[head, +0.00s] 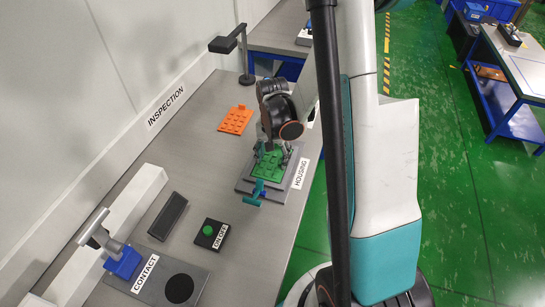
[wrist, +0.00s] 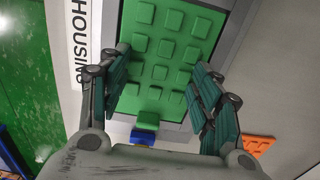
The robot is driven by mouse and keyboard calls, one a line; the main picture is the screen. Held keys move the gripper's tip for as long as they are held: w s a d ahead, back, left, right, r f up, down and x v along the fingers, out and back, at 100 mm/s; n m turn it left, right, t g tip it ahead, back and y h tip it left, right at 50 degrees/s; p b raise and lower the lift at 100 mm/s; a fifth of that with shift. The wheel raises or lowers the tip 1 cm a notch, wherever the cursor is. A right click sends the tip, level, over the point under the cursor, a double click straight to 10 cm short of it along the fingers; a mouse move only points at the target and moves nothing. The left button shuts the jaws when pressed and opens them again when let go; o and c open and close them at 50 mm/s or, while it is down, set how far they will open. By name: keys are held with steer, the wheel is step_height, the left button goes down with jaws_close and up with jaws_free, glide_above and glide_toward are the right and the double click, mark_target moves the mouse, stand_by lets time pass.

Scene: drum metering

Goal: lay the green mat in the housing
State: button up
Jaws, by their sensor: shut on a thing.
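The green mat (head: 268,166), a flat panel with raised square pads, shows over the grey housing (head: 243,186) beside the HOUSING label. In the wrist view the mat (wrist: 160,72) lies between my two fingers, framed by the housing's pale rim (wrist: 237,38). My gripper (head: 273,151) points down over the housing and is shut on the mat's two long sides. I cannot tell whether the mat rests on the housing floor or is held just above it.
An orange studded mat (head: 235,120) lies on the bench behind and left of the housing. A black lamp-like stand (head: 245,78) rises behind. An ON/OFF button box (head: 210,234), a dark block (head: 168,215) and a CONTACT plate (head: 146,285) are nearer.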

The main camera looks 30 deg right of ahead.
mark_target(271, 161)
steer(key=shift+f, duration=0.1)
steer(key=o, duration=1.2)
steer(key=shift+o, duration=0.2)
step_height(271, 161, up, 12)
steer(key=p, duration=0.3)
steer(key=s+a+r+n+t+b, duration=0.1)
steer(key=s+a+r+n+t, duration=0.15)
steer(key=a+r, duration=0.25)
steer(key=s+a+r+n+t+b, duration=0.1)
steer(key=a+r+n+t, duration=0.1)
steer(key=a+r+n, duration=0.25)
steer(key=s+a+r+n+t+b, duration=0.1)
steer(key=s+a+n+t, duration=0.1)
steer(key=s, duration=0.7)
steer(key=a+n, duration=0.1)
steer(key=a, duration=0.1)
steer(key=shift+s+a+r+b, duration=0.15)
steer(key=shift+a+r+b, duration=0.2)
steer(key=shift+b, duration=0.05)
